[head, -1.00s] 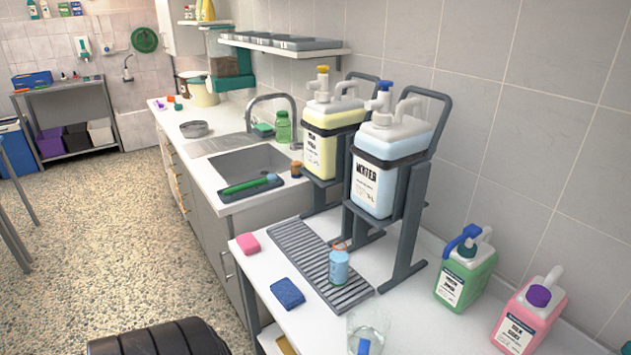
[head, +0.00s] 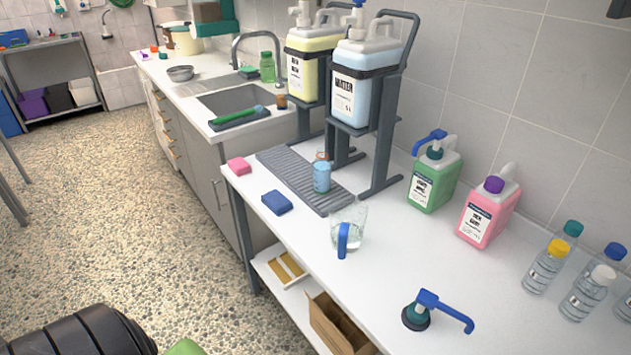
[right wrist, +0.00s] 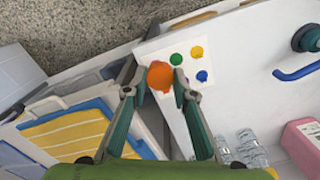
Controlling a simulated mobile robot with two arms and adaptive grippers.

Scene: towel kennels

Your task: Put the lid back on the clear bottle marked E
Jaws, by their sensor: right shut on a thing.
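My right gripper (right wrist: 154,84) shows in the right wrist view, shut on a round orange lid (right wrist: 160,75) between its fingertips. In the head view, a small clear bottle (head: 322,178) with blue liquid stands upright on the grey drain grid (head: 275,163). An orange ring shows at its neck and no cap is visible on it. Several clear bottles with coloured caps, one of them yellow-capped (head: 545,268), stand at the right. I cannot read an E on any bottle. My left gripper is not in view.
A glass beaker (head: 352,215) with a blue handle, a blue sponge (head: 277,202) and a blue pump head (head: 428,308) are on the white counter. Green (head: 435,180) and pink (head: 487,212) jugs stand by the wall. A card with coloured dots (right wrist: 200,54) lies under my right gripper.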

